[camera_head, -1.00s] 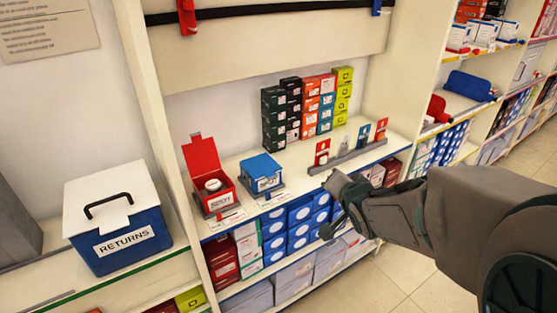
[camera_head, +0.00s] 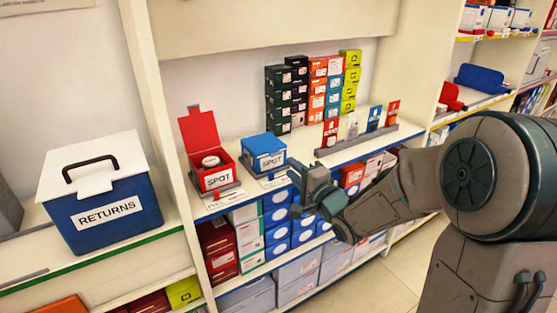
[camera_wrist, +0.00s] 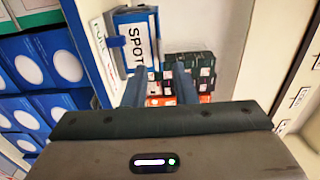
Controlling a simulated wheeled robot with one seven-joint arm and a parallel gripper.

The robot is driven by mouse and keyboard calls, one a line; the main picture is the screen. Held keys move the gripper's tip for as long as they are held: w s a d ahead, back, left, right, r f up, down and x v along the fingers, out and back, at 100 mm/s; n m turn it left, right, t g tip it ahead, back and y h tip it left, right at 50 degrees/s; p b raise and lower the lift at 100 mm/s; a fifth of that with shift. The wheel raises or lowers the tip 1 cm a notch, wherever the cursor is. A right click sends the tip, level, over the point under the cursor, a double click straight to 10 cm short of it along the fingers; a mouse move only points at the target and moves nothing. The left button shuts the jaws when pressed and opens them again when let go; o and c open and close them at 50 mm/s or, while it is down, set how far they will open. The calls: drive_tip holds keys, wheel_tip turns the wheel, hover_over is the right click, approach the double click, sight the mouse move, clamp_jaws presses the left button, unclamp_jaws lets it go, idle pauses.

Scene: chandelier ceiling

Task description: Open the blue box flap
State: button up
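The blue box (camera_head: 263,158), labelled "SPOT", stands on the display shelf with its blue flap (camera_head: 261,144) shut. In the wrist view the blue box (camera_wrist: 121,58) is at upper left, turned sideways, with a small blue tab on its edge. My gripper (camera_head: 297,172) is in front of the shelf, just right of and in front of the box, and does not appear to touch it. In the wrist view my gripper (camera_wrist: 160,82) shows two fingers spread apart with nothing held between them.
A red box (camera_head: 217,180) with its lid raised stands left of the blue box. Stacked small boxes (camera_head: 320,95) stand behind, and a grey rack (camera_head: 370,141) with upright cards is to the right. A lidded "RETURNS" bin (camera_head: 105,214) is far left. Boxes fill the shelf below.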

approach(266, 145)
drive_tip(key=b+x, duration=0.1)
drive_tip(key=x, duration=0.2)
drive_tip(key=shift+w+a, duration=0.15)
clamp_jaws()
